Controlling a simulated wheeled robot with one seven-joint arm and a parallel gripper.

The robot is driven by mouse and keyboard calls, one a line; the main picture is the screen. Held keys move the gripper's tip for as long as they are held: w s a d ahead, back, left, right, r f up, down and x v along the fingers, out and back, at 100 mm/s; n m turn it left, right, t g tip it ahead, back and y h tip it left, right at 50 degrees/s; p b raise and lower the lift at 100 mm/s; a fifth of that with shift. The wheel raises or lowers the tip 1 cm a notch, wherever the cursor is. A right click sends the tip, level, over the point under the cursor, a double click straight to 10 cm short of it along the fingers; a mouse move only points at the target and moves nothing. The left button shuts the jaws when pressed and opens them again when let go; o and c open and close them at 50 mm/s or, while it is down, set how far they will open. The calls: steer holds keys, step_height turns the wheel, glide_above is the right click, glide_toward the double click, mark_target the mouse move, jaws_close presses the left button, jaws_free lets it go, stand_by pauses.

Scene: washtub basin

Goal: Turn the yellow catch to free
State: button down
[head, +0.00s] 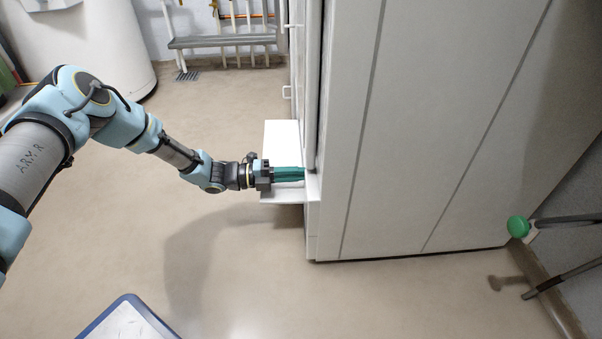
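I see no yellow catch in the head view; it may be hidden by the white cabinet or my gripper. My gripper (290,174) has teal fingers that point right, toward the front side of the tall white cabinet (430,120). The fingers lie over a white ledge or open panel (281,132) that sticks out from the cabinet. Their tips are at the cabinet's edge, and I cannot tell whether they touch anything. The fingers look close together, but the gap and anything between them are too small to make out.
A white rounded tank (85,45) stands at the back left. A grey bench or rack (222,41) is against the back wall. A green knob (518,226) on a dark bar is at the right. A blue-edged white board (125,322) is at the bottom. The floor between is clear.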

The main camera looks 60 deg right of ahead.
steer(key=m+p, duration=0.1)
steer(key=m, duration=0.1)
steer(key=m+p, duration=0.1)
steer(key=m, duration=0.1)
steer(key=shift+s+a+r+p, duration=0.1)
steer(key=shift+a+r+p, duration=0.05)
steer(key=shift+r+p, duration=0.2)
steer(key=m, duration=0.1)
steer(key=m+p, duration=0.1)
steer(key=m, duration=0.3)
steer(key=shift+s+a+r+p, duration=0.15)
steer(key=shift+a+r+p, duration=0.05)
steer(key=shift+r+p, duration=0.15)
steer(key=m, duration=0.1)
steer(key=m+p, duration=0.1)
steer(key=m, duration=0.2)
steer(key=shift+s+a, duration=0.15)
steer(key=shift+a, duration=0.1)
steer(key=shift+s+a+m+p, duration=0.1)
steer(key=shift+m+p, duration=0.2)
steer(key=shift+m, duration=0.8)
steer(key=shift+s+a+m+p, duration=0.1)
steer(key=shift+m+p, duration=0.15)
steer(key=shift+m, duration=0.85)
steer(key=c, duration=0.9)
jaws_free()
steer(key=shift+r, duration=0.1)
